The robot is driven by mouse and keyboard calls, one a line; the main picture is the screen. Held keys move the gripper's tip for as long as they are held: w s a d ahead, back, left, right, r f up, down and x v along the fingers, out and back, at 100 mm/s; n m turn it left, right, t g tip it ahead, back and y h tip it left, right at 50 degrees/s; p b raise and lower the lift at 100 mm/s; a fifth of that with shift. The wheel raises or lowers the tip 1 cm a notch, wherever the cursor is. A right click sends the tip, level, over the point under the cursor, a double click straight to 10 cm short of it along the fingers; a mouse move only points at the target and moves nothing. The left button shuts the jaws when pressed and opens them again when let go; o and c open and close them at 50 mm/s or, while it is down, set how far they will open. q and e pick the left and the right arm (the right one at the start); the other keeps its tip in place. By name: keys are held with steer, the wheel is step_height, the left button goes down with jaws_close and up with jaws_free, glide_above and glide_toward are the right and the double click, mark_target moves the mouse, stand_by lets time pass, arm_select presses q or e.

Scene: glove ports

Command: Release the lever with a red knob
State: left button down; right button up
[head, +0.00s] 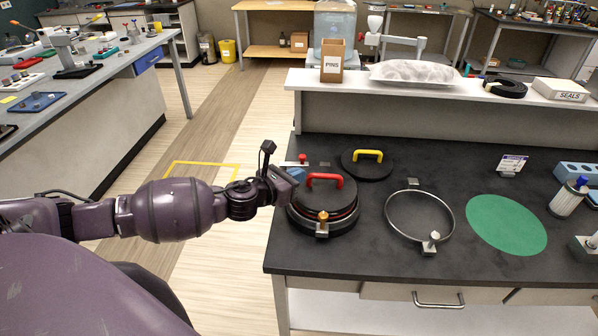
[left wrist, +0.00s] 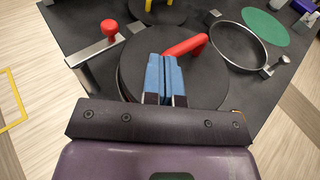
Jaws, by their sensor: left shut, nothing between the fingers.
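The red knob (head: 303,158) stands on a pale metal lever at the back left of a black round lid. In the left wrist view the knob (left wrist: 109,28) and the flat lever bar (left wrist: 93,51) show clearly, ahead and left of my fingers. The lid (left wrist: 210,82) has a red handle (head: 325,179). My left gripper (head: 296,174) has blue fingertips, which show pressed together in the left wrist view (left wrist: 165,62). It is shut and empty above the lid's left part, apart from the knob. My right gripper is not in view.
A black lid with a yellow handle (head: 368,155) lies behind. A clamp with an orange knob (head: 323,217) is at the lid's front. An open metal ring (head: 388,222) and a green disc (head: 506,224) lie to the right. A raised shelf (head: 420,92) bounds the bench's back.

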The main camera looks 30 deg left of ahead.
arm_select(q)
steer(key=s+d+r, duration=0.1)
steer(key=s+d, duration=0.1)
steer(key=s, duration=0.4)
steer(key=shift+d, duration=0.25)
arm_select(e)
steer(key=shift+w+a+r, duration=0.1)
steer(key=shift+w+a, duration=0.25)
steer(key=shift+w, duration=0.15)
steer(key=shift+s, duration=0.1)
